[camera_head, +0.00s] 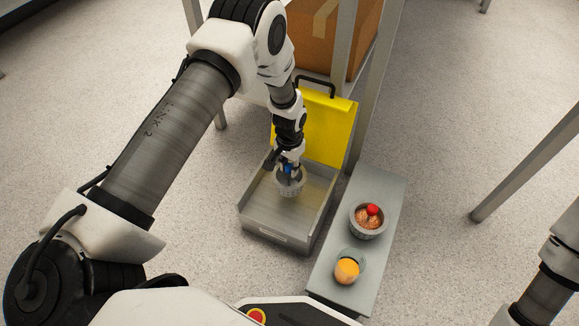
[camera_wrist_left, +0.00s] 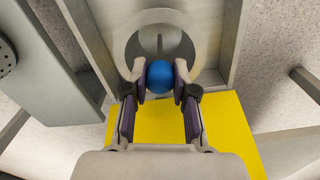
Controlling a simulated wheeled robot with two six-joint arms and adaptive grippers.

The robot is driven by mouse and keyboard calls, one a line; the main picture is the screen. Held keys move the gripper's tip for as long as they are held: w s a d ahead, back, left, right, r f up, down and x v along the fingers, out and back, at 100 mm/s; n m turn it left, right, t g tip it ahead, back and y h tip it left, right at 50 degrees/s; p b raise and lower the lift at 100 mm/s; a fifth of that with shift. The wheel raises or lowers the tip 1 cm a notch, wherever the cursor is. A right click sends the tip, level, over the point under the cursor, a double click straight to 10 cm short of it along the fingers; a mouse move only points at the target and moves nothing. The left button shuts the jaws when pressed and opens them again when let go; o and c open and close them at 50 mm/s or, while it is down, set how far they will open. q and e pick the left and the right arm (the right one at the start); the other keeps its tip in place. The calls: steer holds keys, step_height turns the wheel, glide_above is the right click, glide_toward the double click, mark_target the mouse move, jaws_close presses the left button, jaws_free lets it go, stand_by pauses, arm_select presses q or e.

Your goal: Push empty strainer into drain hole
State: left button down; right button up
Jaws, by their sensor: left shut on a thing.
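The empty strainer (camera_head: 290,188) is a small grey perforated basket with a blue ball knob (camera_wrist_left: 160,75). My left gripper (camera_head: 289,166) is shut on this knob; in the left wrist view its two fingers (camera_wrist_left: 160,80) press the ball from both sides. The strainer is in or just above the shallow grey metal sink tray (camera_head: 262,222). A pale ring (camera_wrist_left: 126,45) surrounds the knob in the wrist view. The drain hole cannot be made out clearly, so I cannot tell how deep the strainer sits. My right gripper is out of view.
A grey bench (camera_head: 388,190) right of the tray carries a second strainer (camera_head: 368,230) with orange contents and a red knob, and a glass of orange juice (camera_head: 347,270). A yellow panel (camera_head: 325,130) stands behind the tray. Metal posts and a cardboard box (camera_head: 332,35) are beyond.

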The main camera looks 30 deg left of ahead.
mark_target(289, 175)
arm_select(q)
steer(key=shift+f+b, duration=2.05)
steer(key=shift+f, duration=0.2)
steer(key=shift+r+p, duration=0.25)
steer(key=shift+p, duration=0.2)
steer(key=shift+f, duration=0.1)
steer(key=shift+f+b, duration=0.85)
steer(key=shift+f, duration=1.15)
steer(key=shift+f+b, duration=0.95)
steer(key=shift+f, duration=0.9)
steer(key=c, duration=0.8)
jaws_free()
steer(key=shift+c, duration=0.2)
